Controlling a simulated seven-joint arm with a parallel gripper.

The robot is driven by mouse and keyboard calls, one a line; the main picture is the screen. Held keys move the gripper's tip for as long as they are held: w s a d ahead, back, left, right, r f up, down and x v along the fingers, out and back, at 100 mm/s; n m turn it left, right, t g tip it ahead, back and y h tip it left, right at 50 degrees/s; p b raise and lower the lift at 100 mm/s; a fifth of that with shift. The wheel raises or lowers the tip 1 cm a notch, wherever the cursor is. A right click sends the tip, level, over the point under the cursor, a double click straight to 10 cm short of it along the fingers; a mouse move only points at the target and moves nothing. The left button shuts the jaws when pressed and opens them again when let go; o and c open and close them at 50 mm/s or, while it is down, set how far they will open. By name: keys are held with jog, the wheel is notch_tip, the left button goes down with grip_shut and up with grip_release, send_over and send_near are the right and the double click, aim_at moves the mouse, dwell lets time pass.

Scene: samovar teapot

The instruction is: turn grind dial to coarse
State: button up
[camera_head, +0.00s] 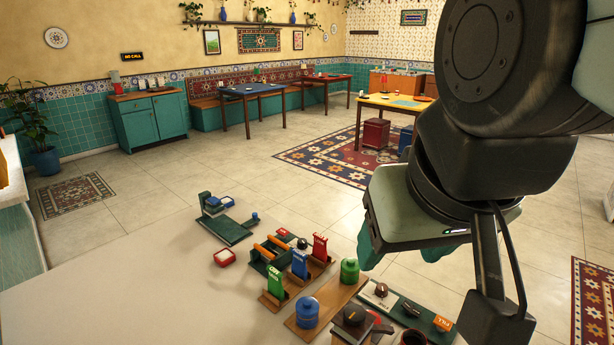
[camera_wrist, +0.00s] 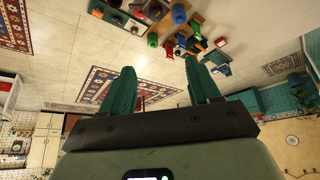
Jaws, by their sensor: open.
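A dark green panel (camera_head: 412,309) lies at the front right of the counter in the head view. A dark round knob (camera_head: 381,290) sits on its left part beside small pale lettering, and looks like the grind dial. The lettering and the dial's setting are too small to read. My gripper (camera_wrist: 160,88) is open and empty, with its two teal fingers wide apart in the wrist view. In the head view it hangs above and behind the panel, mostly hidden by my wrist. It is apart from the dial.
An orange block (camera_head: 442,323) is on the panel's right end. A brown box with a dark top (camera_head: 354,320) stands just left of the panel. Blue (camera_head: 307,313) and green (camera_head: 349,270) canisters stand on a wooden board. The counter's left part (camera_head: 130,270) is clear.

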jog(key=w+d+f+n+g+h, duration=0.25)
jog(key=w+n, duration=0.25)
jog(key=w, duration=0.8)
jog(key=n+g+h, duration=0.2)
jog(key=n+g, duration=0.1)
jog(key=n, duration=0.9)
send_over(382, 287)
jog(key=a, duration=0.5)
notch_tip(382, 287, down, 30)
jog(key=x, duration=1.1)
jog(key=shift+d+r, duration=0.1)
jog(key=shift+d, duration=0.05)
jog(key=c, duration=1)
